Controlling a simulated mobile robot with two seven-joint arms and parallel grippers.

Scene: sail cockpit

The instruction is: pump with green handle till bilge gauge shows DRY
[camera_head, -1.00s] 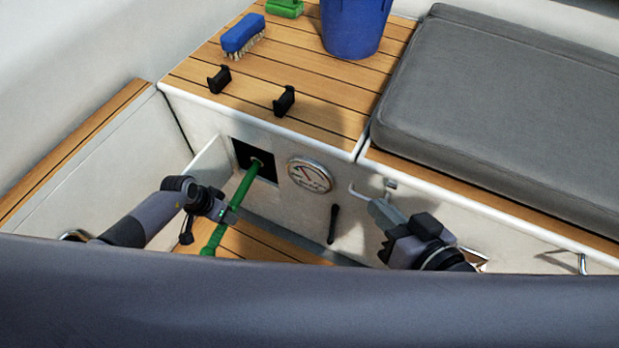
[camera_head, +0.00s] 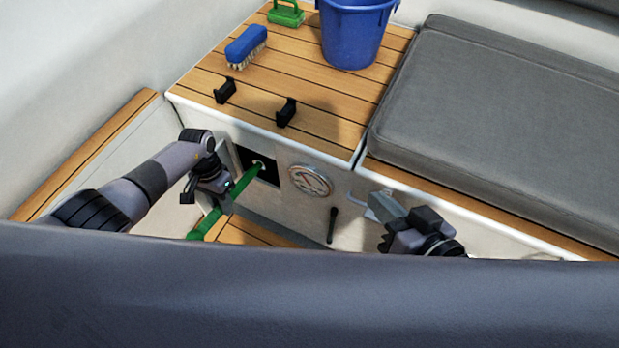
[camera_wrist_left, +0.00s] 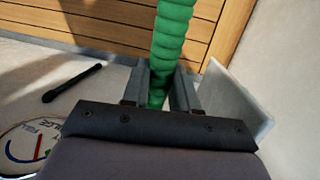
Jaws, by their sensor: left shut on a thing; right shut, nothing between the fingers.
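The green pump handle (camera_head: 236,190) slants out of a black square opening (camera_head: 262,170) in the white cockpit side. My left gripper (camera_head: 226,190) is shut on it partway along its length. In the left wrist view the ribbed green handle (camera_wrist_left: 171,50) runs up from between my fingers (camera_wrist_left: 160,92). The round bilge gauge (camera_head: 310,181) is right of the opening; its reading is too small to tell. Part of its face shows in the left wrist view (camera_wrist_left: 25,148), cut by the frame edge and my gripper. My right gripper (camera_head: 378,205) is shut and empty, near the panel to the right.
A small open flap (camera_head: 215,160) stands left of the opening. A black lever (camera_head: 332,225) is below the gauge. On the wooden seat top are two black brackets (camera_head: 286,112), a blue brush (camera_head: 246,47), a green brush (camera_head: 286,14) and a blue bucket (camera_head: 352,35). A grey cushion (camera_head: 490,110) lies right.

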